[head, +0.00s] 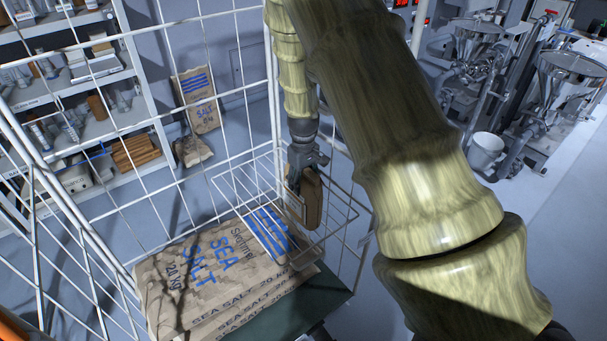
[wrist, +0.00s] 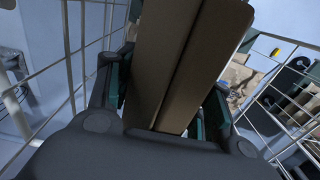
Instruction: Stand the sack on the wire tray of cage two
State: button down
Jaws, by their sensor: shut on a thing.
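My gripper (head: 306,160) points down and is shut on a small brown sack (head: 313,203). The sack hangs upright beneath it, within the outline of a wire tray (head: 240,209) on the cage side. I cannot tell whether the sack's base touches the tray's floor. In the wrist view the sack (wrist: 190,55) shows as a long brown shape with a seam, between the two fingers of my gripper (wrist: 165,100). The cage (head: 205,55) is white wire mesh. No number is readable on it.
Large sea salt sacks (head: 215,265) lie stacked in the cage below the tray. Another sack (head: 196,98) leans at the back wall near a shelf rack (head: 150,90). A white bucket (head: 487,152) and hopper machines (head: 565,75) stand at the right. Open floor lies between.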

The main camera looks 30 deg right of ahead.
jog(key=shift+f, duration=0.15)
dwell(0.3)
jog(key=c, duration=1.1)
grip_release()
jog(key=shift+f, duration=0.2)
jog(key=o, duration=0.5)
jog(key=shift+s, duration=0.1)
jog(key=shift+r, duration=0.15)
jog(key=shift+r+b, duration=1.7)
jog(key=shift+r, duration=4.3)
